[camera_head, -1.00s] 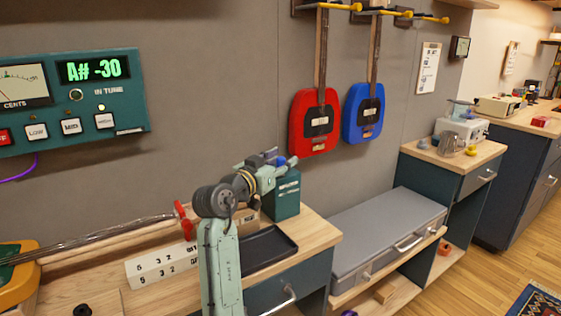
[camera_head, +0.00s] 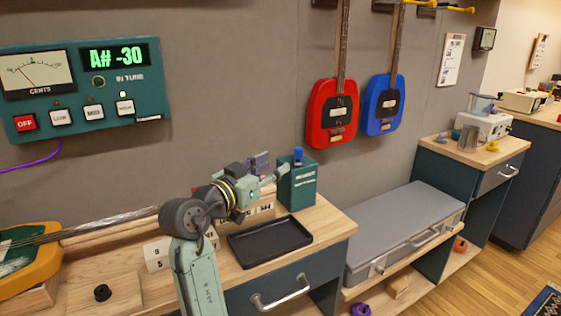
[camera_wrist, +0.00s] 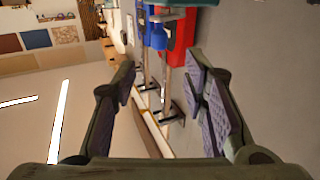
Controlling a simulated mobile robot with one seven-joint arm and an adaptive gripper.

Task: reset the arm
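My arm rises at the lower middle of the head view and bends right over the workbench. My gripper (camera_head: 268,168) is at its end, beside the dark green box (camera_head: 298,188) with a blue top. I cannot tell in that view whether it touches the box. In the wrist view my gripper (camera_wrist: 160,85) has its two padded fingers wide apart, with nothing held between them. No separate task object is in view.
A black tray (camera_head: 243,250) lies on the bench near my arm. An orange-bodied instrument (camera_head: 35,262) lies at the left, its neck running behind my arm. A green tuner (camera_head: 85,85) is on the wall. A grey case (camera_head: 400,222) sits on a low shelf at the right.

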